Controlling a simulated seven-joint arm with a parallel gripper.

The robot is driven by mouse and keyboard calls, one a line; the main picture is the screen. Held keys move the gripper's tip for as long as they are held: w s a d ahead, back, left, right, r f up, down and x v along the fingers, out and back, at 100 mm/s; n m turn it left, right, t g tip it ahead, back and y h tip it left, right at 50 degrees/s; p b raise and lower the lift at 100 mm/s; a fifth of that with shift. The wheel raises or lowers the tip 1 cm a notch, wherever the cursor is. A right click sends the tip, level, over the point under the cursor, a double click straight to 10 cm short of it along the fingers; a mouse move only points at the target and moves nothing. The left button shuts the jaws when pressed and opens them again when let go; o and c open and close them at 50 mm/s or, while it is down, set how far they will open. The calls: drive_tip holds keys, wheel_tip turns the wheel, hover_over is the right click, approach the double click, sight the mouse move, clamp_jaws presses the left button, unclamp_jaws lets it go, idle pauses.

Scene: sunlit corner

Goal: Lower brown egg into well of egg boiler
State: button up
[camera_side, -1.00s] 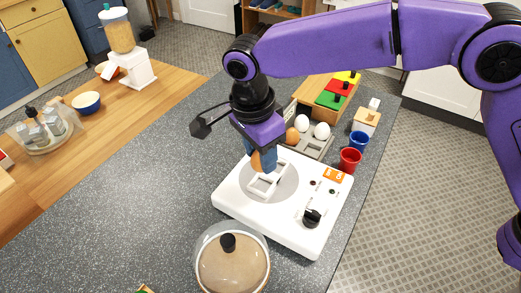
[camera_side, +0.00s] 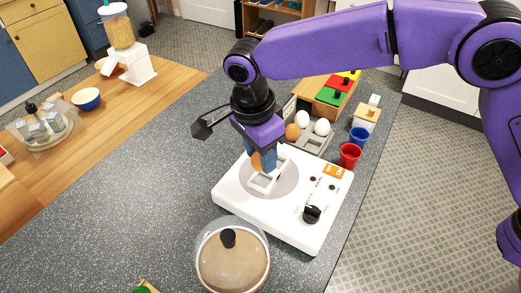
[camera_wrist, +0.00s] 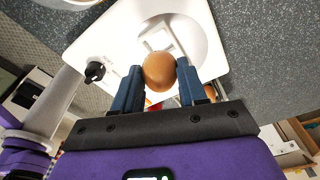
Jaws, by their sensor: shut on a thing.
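My gripper (camera_side: 264,161) is shut on the brown egg (camera_side: 256,162), which shows between the blue fingers in the wrist view (camera_wrist: 159,71). In the side view the egg is partly hidden by the fingers. The white egg boiler (camera_side: 237,198) lies below, with a grey round plate (camera_side: 287,186) and a white raised frame (camera_side: 263,184) on it. The egg is over the far side of this frame. I cannot tell whether it touches the well. The boiler has a black knob (camera_side: 312,213) and an orange label.
A tray (camera_side: 313,145) with white eggs (camera_side: 322,127) and another brown egg (camera_side: 292,132) stands behind the boiler. Red (camera_side: 349,157) and blue (camera_side: 359,138) cups stand to its right.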

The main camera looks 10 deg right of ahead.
sight(260, 167)
drive_tip(key=shift+f, duration=2.2)
idle(1.2)
drive_tip(key=o, duration=0.8)
drive_tip(key=r, duration=0.5)
drive_tip(key=a+r, duration=0.1)
drive_tip(key=r, duration=0.5)
drive_tip(key=a+r, duration=0.1)
drive_tip(key=r, duration=0.5)
drive_tip(key=shift+s+r, duration=0.15)
drive_tip(key=shift+s, duration=0.25)
drive_tip(key=shift+d, duration=0.1)
